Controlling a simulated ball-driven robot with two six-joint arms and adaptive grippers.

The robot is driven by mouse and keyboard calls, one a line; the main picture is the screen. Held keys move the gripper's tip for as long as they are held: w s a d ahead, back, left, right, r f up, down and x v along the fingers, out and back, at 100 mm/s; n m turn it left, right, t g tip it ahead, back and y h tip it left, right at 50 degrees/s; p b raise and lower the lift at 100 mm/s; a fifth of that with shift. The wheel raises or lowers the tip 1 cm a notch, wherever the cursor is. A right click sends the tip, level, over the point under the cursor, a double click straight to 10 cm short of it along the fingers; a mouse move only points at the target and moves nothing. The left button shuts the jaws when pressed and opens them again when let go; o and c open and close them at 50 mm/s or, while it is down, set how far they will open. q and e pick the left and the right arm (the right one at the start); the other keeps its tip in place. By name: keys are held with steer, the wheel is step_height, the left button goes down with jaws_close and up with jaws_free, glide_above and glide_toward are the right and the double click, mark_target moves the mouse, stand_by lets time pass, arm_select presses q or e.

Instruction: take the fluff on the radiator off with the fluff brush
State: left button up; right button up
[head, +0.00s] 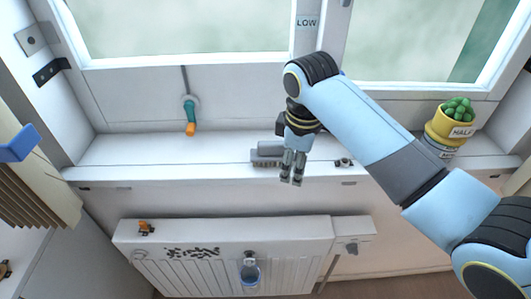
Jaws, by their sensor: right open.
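The white radiator (290,228) is below the window sill. Dark specks of fluff (192,252) lie in a patch on its top left part. I cannot tell for sure which thing is the fluff brush. A teal and orange handle-like thing (189,115) hangs on the wall under the window, and a grey block-like thing (265,153) lies on the sill. My right gripper (292,181) is open, pointing down at the sill's front edge, just right of the grey thing. It looks empty; contact cannot be told. My left gripper is out of view.
A yellow pot (449,128) with green contents stands on the sill at right. A small dark thing (344,162) lies right of my gripper. A small orange-brown thing (146,228) is on the radiator's left end. A blue-and-grey thing (250,270) is at its front. The left sill is clear.

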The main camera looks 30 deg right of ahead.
mark_target(273, 142)
steer(key=w+r+n, duration=0.1)
steer(key=w+r, duration=0.1)
steer(key=r, duration=0.1)
steer(key=w+r+n+p, duration=0.1)
steer(key=w+r, duration=0.2)
steer(key=w+r+n+g, duration=0.1)
steer(key=w+r+n, duration=0.1)
steer(key=w+r, duration=0.1)
steer(key=shift+a+r+p, duration=0.15)
steer(key=shift+r+p, duration=0.15)
steer(key=shift+r, duration=0.2)
step_height(273, 142, down, 4)
steer(key=shift+r, duration=0.1)
steer(key=shift+w+f+p, duration=0.1)
steer(key=shift+f+p, duration=0.55)
steer(key=shift+f, duration=2.55)
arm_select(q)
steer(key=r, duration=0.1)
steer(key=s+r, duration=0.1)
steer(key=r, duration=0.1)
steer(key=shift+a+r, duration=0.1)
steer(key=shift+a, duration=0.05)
arm_select(e)
jaws_close()
